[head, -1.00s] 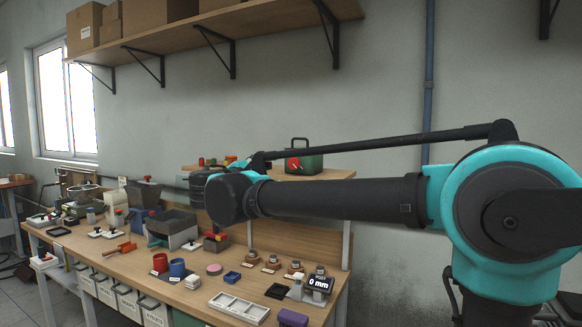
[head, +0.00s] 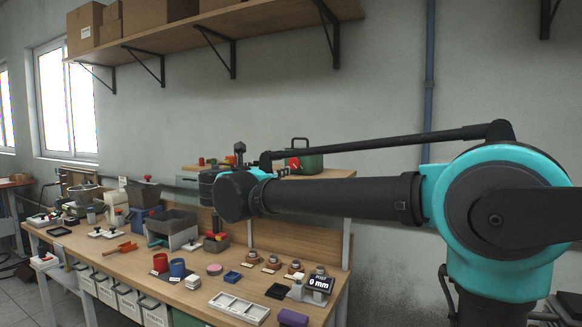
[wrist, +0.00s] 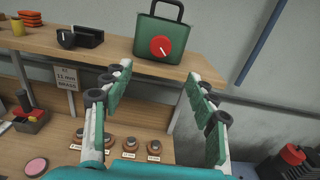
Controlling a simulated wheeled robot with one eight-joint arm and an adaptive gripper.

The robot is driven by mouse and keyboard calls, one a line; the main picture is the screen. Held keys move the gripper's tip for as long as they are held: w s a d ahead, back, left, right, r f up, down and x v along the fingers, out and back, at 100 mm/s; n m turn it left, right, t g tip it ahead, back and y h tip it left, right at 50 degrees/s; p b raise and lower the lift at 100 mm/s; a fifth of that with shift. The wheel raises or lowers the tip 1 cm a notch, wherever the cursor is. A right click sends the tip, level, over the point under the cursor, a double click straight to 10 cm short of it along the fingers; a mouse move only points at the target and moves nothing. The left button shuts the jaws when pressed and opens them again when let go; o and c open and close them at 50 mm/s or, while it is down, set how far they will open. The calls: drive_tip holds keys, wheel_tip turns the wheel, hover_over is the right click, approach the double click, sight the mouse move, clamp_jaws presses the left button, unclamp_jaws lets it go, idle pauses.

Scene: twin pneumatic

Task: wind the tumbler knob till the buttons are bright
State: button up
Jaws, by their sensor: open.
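The tumbler is a green box with a black handle (wrist: 165,38) and stands on the raised wooden shelf. Its round red knob (wrist: 161,46) with a pale pointer line faces my wrist camera. In the head view the tumbler (head: 311,161) is partly hidden behind my arm, and its red knob (head: 292,164) shows at its left. My gripper (wrist: 157,76) is open and empty, its two green-padded fingers spread wide. The knob lies beyond the fingertips, above the gap between them, not touched. No buttons can be made out inside the closed tumbler.
The raised shelf edge (wrist: 115,60) runs below the tumbler. A black open box (wrist: 86,37) stands left of it. Several small round labelled parts (wrist: 130,144) sit on the bench below. A blue pipe (wrist: 262,40) runs up the wall at right.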

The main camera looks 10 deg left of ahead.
drive_tip(key=x, duration=1.2)
drive_tip(key=shift+w, duration=0.15)
drive_tip(key=shift+d, duration=0.1)
drive_tip(key=c, duration=1.2)
drive_tip(key=shift+o, duration=0.2)
drive_tip(key=shift+m, duration=0.3)
drive_tip(key=m, duration=2.6)
